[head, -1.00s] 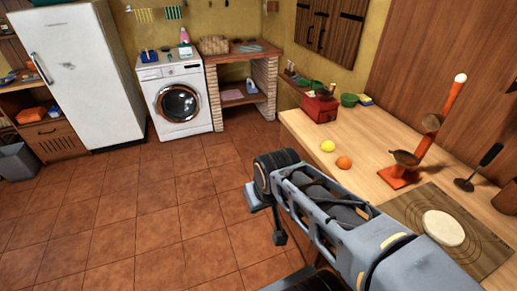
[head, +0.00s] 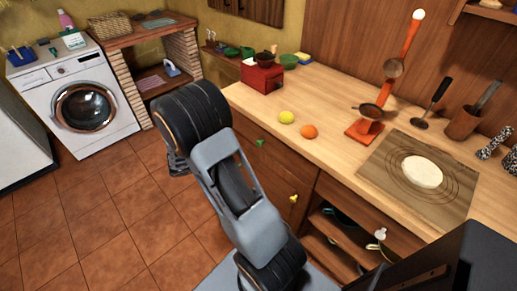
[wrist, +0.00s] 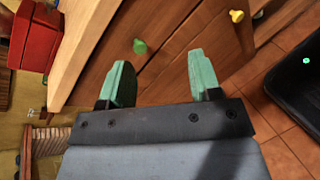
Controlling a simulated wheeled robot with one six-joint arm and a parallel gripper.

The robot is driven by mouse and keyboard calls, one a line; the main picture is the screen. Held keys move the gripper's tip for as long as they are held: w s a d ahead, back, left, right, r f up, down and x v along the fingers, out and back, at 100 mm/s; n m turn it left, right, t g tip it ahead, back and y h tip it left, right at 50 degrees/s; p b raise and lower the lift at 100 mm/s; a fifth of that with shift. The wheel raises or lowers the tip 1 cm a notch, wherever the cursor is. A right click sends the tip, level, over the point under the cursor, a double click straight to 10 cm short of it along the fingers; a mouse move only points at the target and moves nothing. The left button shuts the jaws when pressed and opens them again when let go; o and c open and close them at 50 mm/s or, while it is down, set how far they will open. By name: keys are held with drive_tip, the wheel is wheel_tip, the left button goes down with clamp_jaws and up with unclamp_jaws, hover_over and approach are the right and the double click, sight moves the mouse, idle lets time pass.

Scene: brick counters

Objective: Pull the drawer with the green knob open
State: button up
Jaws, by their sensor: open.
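The green knob (head: 260,142) sits on a wooden drawer front (head: 244,135) just under the counter's edge. The drawer looks closed. In the wrist view the green knob (wrist: 140,47) shows beyond and between my two green fingertips, nearer the left one. My gripper (wrist: 161,75) is open and empty, apart from the knob. In the head view my arm hides the gripper's fingers and part of the cabinet. A yellow knob (head: 293,198) is on another front lower and to the right, and it also shows in the wrist view (wrist: 237,16).
The wooden counter (head: 330,110) carries a red box (head: 262,77), a lemon (head: 286,117), an orange (head: 309,131), an orange stand (head: 365,130) and a board with dough (head: 421,172). Open shelves (head: 345,235) lie right of the drawers. The tiled floor (head: 100,210) at left is clear.

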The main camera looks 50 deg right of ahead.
sight(258, 145)
drive_tip(key=w+d+f+n+t+h+b, duration=0.1)
drive_tip(key=w+d+f+n+t+h, duration=0.15)
drive_tip(key=f, duration=0.25)
drive_tip(key=w+d+f+n+t+h+b, duration=0.1)
drive_tip(key=w+f+n+h, duration=0.1)
drive_tip(key=f+n, duration=0.15)
drive_tip(key=d, duration=0.4)
drive_tip(key=d+p, duration=0.1)
drive_tip(key=d, duration=0.4)
drive_tip(key=s+d, duration=0.1)
drive_tip(key=d, duration=0.3)
drive_tip(key=shift+d+f, duration=0.2)
drive_tip(key=shift+f, duration=0.2)
drive_tip(key=shift+c, duration=0.5)
clamp_jaws()
